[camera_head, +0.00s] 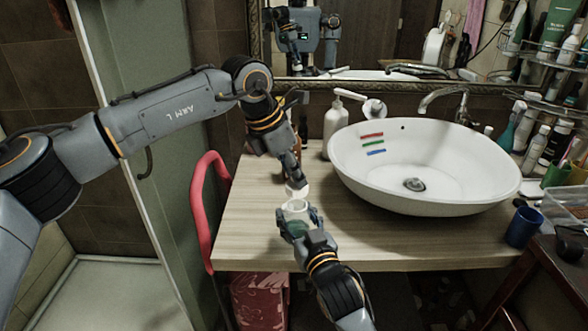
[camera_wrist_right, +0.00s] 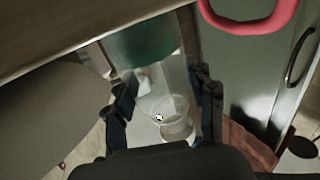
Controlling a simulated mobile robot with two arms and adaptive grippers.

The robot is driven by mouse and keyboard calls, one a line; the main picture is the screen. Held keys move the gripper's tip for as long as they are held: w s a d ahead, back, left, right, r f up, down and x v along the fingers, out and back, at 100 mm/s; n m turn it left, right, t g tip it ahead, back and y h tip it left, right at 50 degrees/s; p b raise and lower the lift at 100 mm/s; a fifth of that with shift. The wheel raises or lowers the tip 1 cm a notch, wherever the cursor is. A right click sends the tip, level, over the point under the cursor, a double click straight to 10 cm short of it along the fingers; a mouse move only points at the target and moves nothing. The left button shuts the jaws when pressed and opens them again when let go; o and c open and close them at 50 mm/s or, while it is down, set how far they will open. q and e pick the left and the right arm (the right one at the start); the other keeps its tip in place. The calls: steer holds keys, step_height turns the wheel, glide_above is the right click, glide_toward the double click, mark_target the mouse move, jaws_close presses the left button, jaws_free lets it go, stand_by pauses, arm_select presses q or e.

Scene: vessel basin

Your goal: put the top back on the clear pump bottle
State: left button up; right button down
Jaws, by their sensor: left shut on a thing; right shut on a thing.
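My right gripper (camera_head: 296,226) is shut on the clear pump bottle (camera_head: 294,206) near the front edge of the counter. The bottle's upper part shows above the fingers. In the right wrist view the see-through bottle (camera_wrist_right: 172,112) stands between the two fingers of the right gripper (camera_wrist_right: 167,105). My left gripper (camera_head: 292,178) points down, just above the bottle, and is shut on the small white top (camera_head: 298,191). The top is mostly hidden by the fingers. It is close over the bottle; I cannot tell whether they touch.
A white oval basin (camera_head: 345,168) fills the counter's right side. A white pump bottle (camera_head: 336,128) stands behind, and a brown bottle (camera_head: 297,147) is partly hidden by my left gripper. A red rail (camera_head: 199,205) is at the left; a blue cup (camera_head: 523,228) at the right.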

arm_select(q)
steer(key=shift+f, duration=0.9)
steer(key=shift+f, duration=0.55)
stand_by(0.4)
steer(key=m+g, duration=0.1)
steer(key=m, duration=0.3)
steer(key=m+g, duration=0.1)
steer(key=m, duration=0.1)
steer(key=shift+w+m+g, duration=0.3)
steer(key=shift+m, duration=0.1)
steer(key=m, duration=0.2)
steer(key=m+g, duration=0.1)
steer(key=m, duration=0.1)
steer(key=shift+w+g, duration=0.15)
steer(key=shift+g, duration=0.15)
steer(key=shift+m+g, duration=0.3)
steer(key=shift+m, duration=0.9)
steer(key=o, duration=0.7)
steer(key=shift+c, duration=0.2)
